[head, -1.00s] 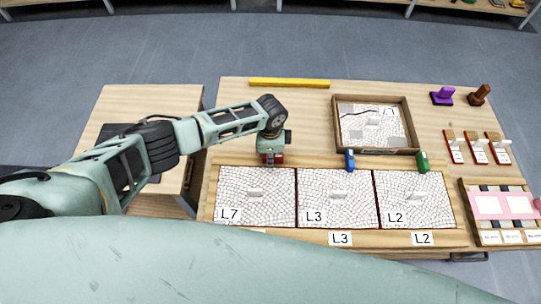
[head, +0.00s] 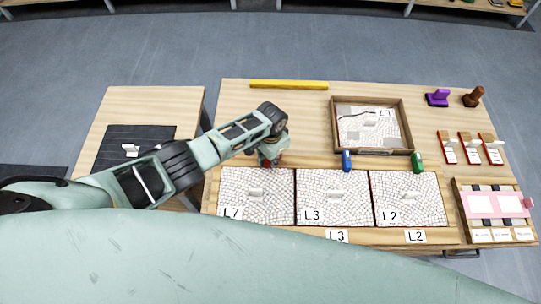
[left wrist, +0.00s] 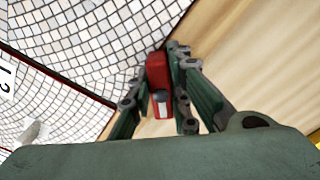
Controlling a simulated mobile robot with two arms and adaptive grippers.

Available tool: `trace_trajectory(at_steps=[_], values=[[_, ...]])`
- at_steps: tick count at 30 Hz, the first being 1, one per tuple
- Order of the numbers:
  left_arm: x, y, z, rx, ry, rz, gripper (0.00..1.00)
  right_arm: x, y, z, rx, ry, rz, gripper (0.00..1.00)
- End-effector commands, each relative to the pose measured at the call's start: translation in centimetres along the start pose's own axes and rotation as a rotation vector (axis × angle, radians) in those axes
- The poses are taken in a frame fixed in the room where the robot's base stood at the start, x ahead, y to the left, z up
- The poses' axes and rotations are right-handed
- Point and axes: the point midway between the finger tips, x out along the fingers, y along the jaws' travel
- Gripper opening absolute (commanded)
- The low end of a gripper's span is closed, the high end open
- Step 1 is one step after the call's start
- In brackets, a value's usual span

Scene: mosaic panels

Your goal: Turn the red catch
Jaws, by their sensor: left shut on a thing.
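The red catch (left wrist: 157,70) shows in the left wrist view, beside the edge of a white mosaic panel. My left gripper (left wrist: 160,80) has its two fingers on either side of it and is shut on it. In the head view my left gripper (head: 269,160) points down at the back edge of the panel row, near the L7 panel (head: 240,185); it mostly hides the catch there. The blue catch (head: 346,160) and the green catch (head: 417,161) stand along the same back edge. My right gripper is not in view.
The L3 panel (head: 318,210) and L2 panel (head: 425,205) lie beside the L7 panel. A wooden tray (head: 333,118) with another mosaic piece stands behind them. A yellow bar (head: 288,84) lies at the back. A dark mat (head: 112,140) lies on the left table.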

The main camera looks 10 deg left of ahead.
Motion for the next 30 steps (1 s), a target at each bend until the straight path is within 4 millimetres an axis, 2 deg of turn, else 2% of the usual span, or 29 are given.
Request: trace_trajectory(at_steps=[18,30], values=[[-0.1,0.6,-0.2,-0.569,0.0,0.003,0.0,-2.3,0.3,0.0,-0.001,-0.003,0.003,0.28],[-0.1,0.6,-0.3,-0.794,0.002,0.001,0.0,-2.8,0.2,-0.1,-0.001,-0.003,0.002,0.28]])
